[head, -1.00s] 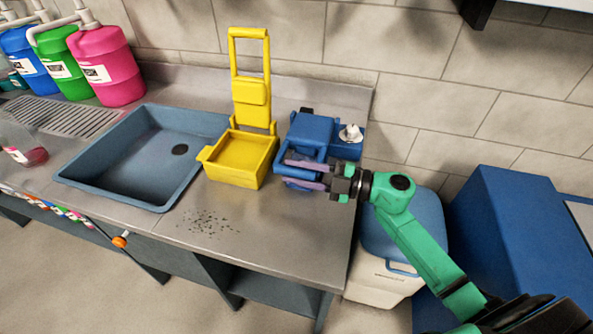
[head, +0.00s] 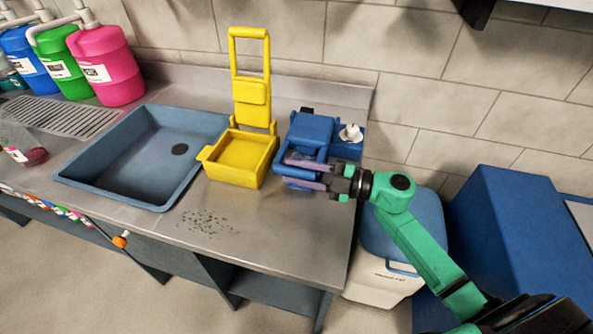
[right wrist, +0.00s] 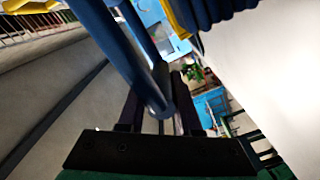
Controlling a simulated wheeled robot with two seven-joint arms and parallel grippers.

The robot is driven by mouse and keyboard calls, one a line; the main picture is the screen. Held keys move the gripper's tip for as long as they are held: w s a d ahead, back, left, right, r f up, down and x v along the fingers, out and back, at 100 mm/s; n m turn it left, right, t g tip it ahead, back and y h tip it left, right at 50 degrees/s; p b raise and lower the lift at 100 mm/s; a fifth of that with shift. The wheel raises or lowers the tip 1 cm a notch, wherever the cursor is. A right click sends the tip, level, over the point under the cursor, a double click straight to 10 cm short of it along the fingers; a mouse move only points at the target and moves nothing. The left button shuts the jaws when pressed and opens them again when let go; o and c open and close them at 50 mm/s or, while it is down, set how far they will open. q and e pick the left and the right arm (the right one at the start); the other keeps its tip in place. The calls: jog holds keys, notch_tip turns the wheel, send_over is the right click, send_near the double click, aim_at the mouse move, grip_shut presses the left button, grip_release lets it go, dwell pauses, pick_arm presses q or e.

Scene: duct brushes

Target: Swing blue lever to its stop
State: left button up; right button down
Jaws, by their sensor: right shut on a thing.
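The blue device (head: 311,129) stands on the steel counter next to the yellow press-like holder. Its blue lever (head: 297,171) reaches out at the front, low over the counter. My right gripper (head: 308,173) comes in from the right, its purple-grey fingers at the lever. In the right wrist view the blue lever bar (right wrist: 152,85) runs down between the fingers of the right gripper (right wrist: 155,115), which is shut on it. The fingers hide part of the lever in the head view. My left gripper is not in view.
The yellow holder (head: 238,158) stands just left of the device. A blue-grey sink (head: 130,155) lies further left, with dark crumbs (head: 208,222) on the counter before the holder. A white bin with blue lid (head: 378,283) stands right of the counter.

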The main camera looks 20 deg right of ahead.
jog(key=shift+s+a+f, duration=0.1)
jog(key=shift+f, duration=0.2)
